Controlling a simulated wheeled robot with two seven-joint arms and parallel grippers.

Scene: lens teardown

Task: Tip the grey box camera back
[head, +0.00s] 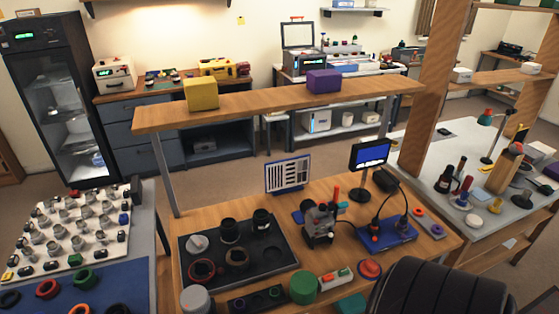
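A small grey boxy device (318,222) stands near the middle of the wooden workbench (330,190), with red and dark parts around its top. It may be the grey box camera, but it is too small to tell for sure. It looks upright on the bench. Just left of it is a black tray (215,283) with round wells, holding several dark lens parts and a light grey piece (198,244). Neither of my grippers is in view.
A wooden shelf (290,103) with yellow (201,93) and purple boxes (324,82) spans above the bench. A small monitor (369,155), blue board (388,233) and cables sit right of the device. A green cylinder (303,288) and black chair back (440,290) are in front.

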